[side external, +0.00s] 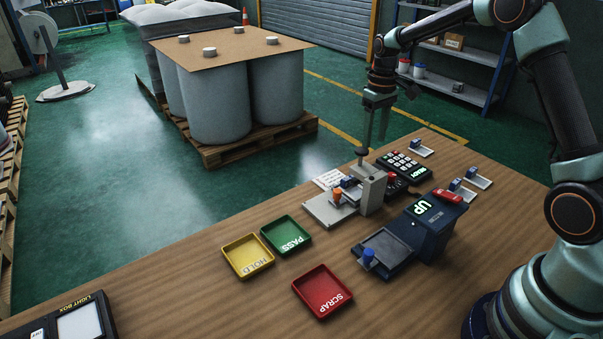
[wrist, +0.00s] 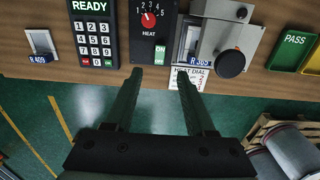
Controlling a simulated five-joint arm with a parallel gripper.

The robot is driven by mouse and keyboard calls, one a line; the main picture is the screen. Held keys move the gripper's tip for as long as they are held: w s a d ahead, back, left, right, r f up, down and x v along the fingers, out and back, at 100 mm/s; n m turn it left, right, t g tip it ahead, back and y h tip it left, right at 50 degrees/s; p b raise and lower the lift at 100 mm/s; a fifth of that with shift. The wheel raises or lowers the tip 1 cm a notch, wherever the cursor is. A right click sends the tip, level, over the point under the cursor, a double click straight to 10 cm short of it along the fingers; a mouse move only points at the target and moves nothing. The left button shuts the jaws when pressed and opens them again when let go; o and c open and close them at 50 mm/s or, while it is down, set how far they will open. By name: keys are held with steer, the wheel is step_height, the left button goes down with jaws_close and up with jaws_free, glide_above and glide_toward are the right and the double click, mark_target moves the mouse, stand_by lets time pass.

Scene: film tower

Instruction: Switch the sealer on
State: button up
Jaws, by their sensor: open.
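The sealer is a pale grey press (side external: 372,194) on the bench, with a round black knob (wrist: 231,64) in the wrist view. Beside it is a dark HEAT box (wrist: 150,30) with a red dial (wrist: 149,19). A small switch (wrist: 160,53) sits at the box's near edge, with a pale green ON part. I cannot tell which way it is set. My gripper (wrist: 160,74) is open and empty, its fingertips just short of the switch in the picture. In the side view my gripper (side external: 376,135) hangs over the bench's far edge, behind the sealer.
A keypad (wrist: 92,35) reading READY stands left of the HEAT box. A sample holder (wrist: 40,42) tagged R 409 lies further left. A blue UP machine (side external: 435,225), PASS (side external: 286,235), HOLD (side external: 247,256) and SCRAP (side external: 322,291) trays are on the bench. Wrapped rolls stand on a pallet (side external: 260,147).

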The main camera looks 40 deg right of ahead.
step_height(320, 180, down, 9)
stand_by(0.3)
steer(key=shift+c, duration=0.3)
